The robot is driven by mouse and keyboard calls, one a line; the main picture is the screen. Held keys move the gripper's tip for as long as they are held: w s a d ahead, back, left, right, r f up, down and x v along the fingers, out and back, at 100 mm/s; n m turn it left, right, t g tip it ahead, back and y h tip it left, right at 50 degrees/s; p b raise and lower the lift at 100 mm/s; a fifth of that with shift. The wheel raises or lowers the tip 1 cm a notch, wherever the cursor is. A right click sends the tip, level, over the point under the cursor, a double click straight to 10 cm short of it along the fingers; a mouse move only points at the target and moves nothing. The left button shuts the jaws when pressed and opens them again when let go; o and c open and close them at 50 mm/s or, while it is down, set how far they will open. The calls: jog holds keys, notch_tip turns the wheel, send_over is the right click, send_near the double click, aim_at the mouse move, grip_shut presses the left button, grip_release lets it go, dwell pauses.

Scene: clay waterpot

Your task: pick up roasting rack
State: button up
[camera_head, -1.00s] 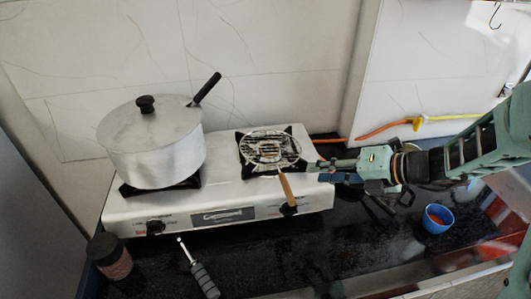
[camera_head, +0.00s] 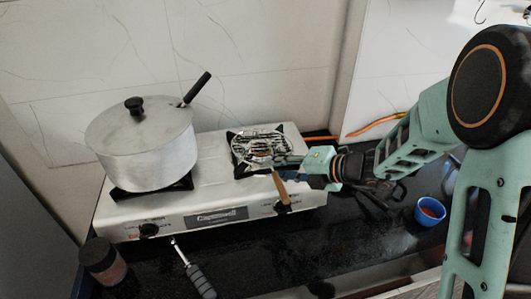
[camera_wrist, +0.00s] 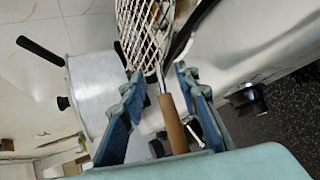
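The roasting rack (camera_head: 262,146) is a round wire mesh with a wooden handle. It lies over the right burner of the stove, and its handle sticks out over the front edge. In the wrist view its mesh (camera_wrist: 145,32) is at top centre, and its brown handle (camera_wrist: 174,125) runs down between my fingers. My gripper (camera_wrist: 160,95) is open, with one blue finger on each side of the handle and a gap visible to both. In the head view my gripper (camera_head: 287,168) is at the rack's right side, partly covering it and its handle.
A large lidded pot (camera_head: 146,147) stands on the left burner of the white stove (camera_head: 215,190). A dark jar (camera_head: 102,262), a grey-handled tool (camera_head: 197,277) and a blue cup (camera_head: 430,211) are on the black counter. The wall is close behind the stove.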

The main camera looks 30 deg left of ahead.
jog(key=shift+w+a+f, duration=0.1)
jog(key=shift+a+f, duration=0.15)
jog(key=shift+a, duration=0.1)
grip_shut()
jog(key=shift+r, duration=0.15)
